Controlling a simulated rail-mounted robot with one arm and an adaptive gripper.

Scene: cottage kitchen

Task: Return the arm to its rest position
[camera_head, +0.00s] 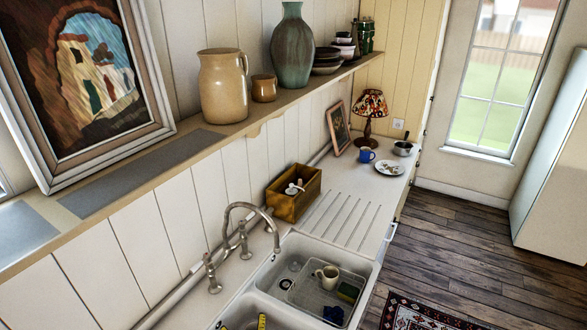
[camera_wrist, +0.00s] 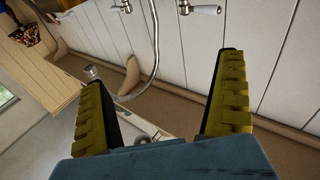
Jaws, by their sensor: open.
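My gripper (camera_wrist: 160,68) shows in the wrist view with its two yellow and black fingers spread wide apart. Nothing sits between the fingers. The wrist view is upside down, with the curved tap (camera_wrist: 152,50) and white wall boards beyond the fingers. In the head view my arm cannot be made out clearly. A small yellow piece (camera_head: 262,321) shows at the bottom edge, over the sink; I cannot tell whether it is part of my gripper.
The sink (camera_head: 372,272) holds a cream mug (camera_head: 327,277) and a dark blue item (camera_head: 333,314). The tap (camera_head: 238,212) and a wooden box (camera_head: 294,203) stand beside it. A lamp (camera_head: 369,107), blue mug (camera_head: 366,155) and plate (camera_head: 389,168) stand farther back. A shelf (camera_head: 195,140) with pottery runs above.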

